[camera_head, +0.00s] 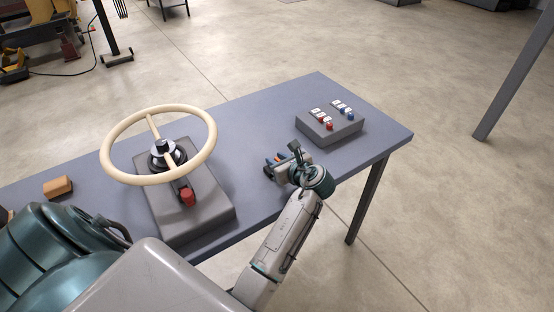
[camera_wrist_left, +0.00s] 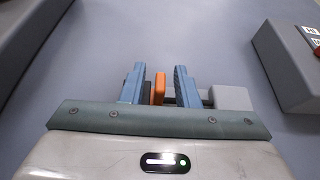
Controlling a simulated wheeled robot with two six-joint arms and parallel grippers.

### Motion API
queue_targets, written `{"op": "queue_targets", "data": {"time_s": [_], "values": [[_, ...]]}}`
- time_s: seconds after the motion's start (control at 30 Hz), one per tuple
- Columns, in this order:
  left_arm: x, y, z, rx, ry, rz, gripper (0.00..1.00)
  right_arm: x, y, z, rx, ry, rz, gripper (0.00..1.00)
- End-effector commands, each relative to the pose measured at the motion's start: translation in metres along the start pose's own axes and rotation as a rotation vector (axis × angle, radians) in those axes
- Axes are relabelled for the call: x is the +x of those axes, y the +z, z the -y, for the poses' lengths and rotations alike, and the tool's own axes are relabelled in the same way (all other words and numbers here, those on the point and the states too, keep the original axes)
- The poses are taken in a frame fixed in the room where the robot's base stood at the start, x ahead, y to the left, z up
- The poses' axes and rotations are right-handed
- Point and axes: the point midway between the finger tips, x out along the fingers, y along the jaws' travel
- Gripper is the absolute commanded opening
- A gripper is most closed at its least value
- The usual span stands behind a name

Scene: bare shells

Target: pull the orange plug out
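The orange plug (camera_wrist_left: 159,88) is a small upright orange piece between my left gripper's blue fingers in the left wrist view. My left gripper (camera_wrist_left: 160,84) is open around it, with a visible gap on each side. A grey block (camera_wrist_left: 231,98) lies just right of the fingers, with a dark bar between it and the plug. Whether the plug is seated in it is hidden by the right finger. In the head view my left gripper (camera_head: 275,166) is low at the table's near edge and mostly covers the plug. My right gripper is not in view.
The grey table (camera_head: 250,120) carries a cream steering wheel (camera_head: 112,138) on a grey base with a red part (camera_head: 187,196). A grey switch box (camera_head: 330,128) stands beyond my gripper. A tan block (camera_head: 58,187) lies at the left. Bare tabletop lies between wheel and switch box.

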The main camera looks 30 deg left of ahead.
Motion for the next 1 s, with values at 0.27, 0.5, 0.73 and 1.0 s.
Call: {"op": "queue_targets", "data": {"time_s": [0.27,0.5,0.73,1.0], "values": [[0.000,0.000,0.000,0.000,0.000,0.000,0.00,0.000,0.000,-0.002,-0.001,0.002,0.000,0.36],[-0.001,0.003,0.016,0.002,0.000,-0.001,0.00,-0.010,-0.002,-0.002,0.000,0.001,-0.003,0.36],[0.000,0.001,0.034,0.000,-0.001,0.001,0.00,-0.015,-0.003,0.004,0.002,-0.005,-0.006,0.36],[0.000,0.001,0.035,-0.002,-0.003,0.002,0.11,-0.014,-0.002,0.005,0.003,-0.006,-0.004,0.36]]}}
